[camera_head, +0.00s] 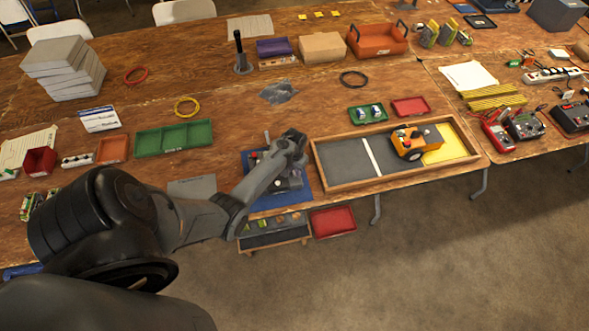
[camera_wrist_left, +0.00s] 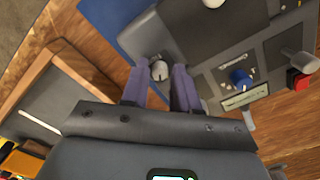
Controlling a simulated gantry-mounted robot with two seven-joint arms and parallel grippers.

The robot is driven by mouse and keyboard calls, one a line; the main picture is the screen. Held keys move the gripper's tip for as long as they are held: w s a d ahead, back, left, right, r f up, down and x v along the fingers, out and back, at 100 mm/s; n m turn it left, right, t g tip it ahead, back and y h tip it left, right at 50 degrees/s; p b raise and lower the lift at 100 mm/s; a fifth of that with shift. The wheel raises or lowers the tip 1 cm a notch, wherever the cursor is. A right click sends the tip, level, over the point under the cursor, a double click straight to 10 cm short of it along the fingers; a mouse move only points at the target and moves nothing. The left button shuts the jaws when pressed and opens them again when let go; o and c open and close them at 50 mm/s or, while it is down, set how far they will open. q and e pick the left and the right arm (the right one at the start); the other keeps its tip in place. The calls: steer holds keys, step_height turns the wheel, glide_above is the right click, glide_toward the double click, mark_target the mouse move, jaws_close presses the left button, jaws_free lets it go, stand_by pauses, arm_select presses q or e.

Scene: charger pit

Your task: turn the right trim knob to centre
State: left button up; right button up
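A dark grey control unit (camera_wrist_left: 205,45) lies on a blue mat (camera_wrist_left: 112,22). In the head view the mat (camera_head: 262,200) shows at the table's front edge, with my left arm over it. My left gripper (camera_wrist_left: 159,75) points down at the unit. Its two purple-grey fingers stand apart, one on each side of a small pale knob (camera_wrist_left: 158,69). I cannot tell whether they touch it. A blue knob (camera_wrist_left: 240,77) with a pale mark beside it sits to the right. In the head view my left gripper (camera_head: 284,178) hides much of the unit. My right gripper is not in view.
A small display (camera_wrist_left: 245,97), a red button (camera_wrist_left: 299,80) and a grey lever (camera_wrist_left: 300,60) lie right of the gripper. A wooden-framed tray (camera_head: 345,183) with a yellow toy truck (camera_head: 407,143) stands close right. A green tray (camera_head: 174,139) stands to the left.

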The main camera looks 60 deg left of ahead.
arm_select(q)
jaws_close()
steer(key=shift+r+n+p, duration=0.15)
steer(key=shift+n+p, duration=0.8)
steer(key=shift+n, duration=0.15)
steer(key=shift+n+p, duration=0.7)
steer(key=shift+n, duration=1)
steer(key=shift+f, duration=0.2)
